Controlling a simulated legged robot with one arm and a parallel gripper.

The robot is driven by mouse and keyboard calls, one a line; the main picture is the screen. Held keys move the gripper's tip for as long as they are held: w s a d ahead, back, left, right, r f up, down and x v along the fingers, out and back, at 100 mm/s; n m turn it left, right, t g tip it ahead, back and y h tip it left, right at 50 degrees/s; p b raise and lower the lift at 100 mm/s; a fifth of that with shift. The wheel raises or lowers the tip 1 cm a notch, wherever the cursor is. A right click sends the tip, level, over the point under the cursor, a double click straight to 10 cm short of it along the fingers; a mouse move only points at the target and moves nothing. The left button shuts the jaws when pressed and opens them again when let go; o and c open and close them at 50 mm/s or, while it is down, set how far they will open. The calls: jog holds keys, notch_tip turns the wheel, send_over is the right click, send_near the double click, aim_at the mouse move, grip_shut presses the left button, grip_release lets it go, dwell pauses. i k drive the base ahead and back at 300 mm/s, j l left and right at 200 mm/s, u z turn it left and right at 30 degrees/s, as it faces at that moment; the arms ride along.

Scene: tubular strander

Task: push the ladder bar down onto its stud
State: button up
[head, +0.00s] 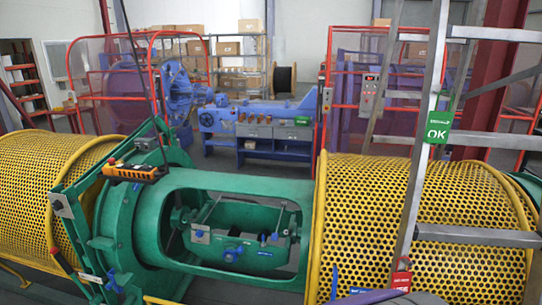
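A grey metal ladder (412,185) stands upright at the right, close in front of the yellow perforated guard. A green OK tag (437,127) hangs on it, and a red tag or lock (401,276) sits near its foot. A flat rung or bar (478,236) runs to the right from its left rail. I cannot tell which piece is the ladder bar, and I cannot make out its stud. My gripper is not in view.
The green strander cradle (240,240) lies between yellow perforated guards (420,210) (50,180). An orange pendant (135,173) hangs at left. Red-framed mesh gates (355,95) and a blue machine (260,125) stand behind. Shelves with boxes line the back.

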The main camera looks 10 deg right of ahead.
aim_at(531, 72)
jog(key=k+l, duration=0.15)
jog(key=l, duration=0.25)
jog(key=k+l+z, duration=0.1)
jog(key=l, duration=0.3)
jog(key=k+l, duration=0.15)
jog(key=l, duration=0.25)
jog(key=k+l, duration=0.1)
jog(key=l, duration=0.3)
jog(key=k+l+z, duration=0.1)
jog(key=l, duration=0.3)
jog(key=k+l, duration=0.15)
jog(key=l, duration=0.25)
jog(key=k+l, duration=0.15)
jog(key=l, duration=0.2)
jog(key=k+l, duration=0.15)
jog(key=l, duration=0.25)
jog(key=k+l+z, duration=0.1)
jog(key=l, duration=0.25)
jog(key=k+l, duration=0.15)
jog(key=l, duration=0.25)
jog(key=k+l, duration=0.1)
jog(key=l, duration=2.15)
jog(key=i+u, duration=0.05)
jog(key=i, duration=0.05)
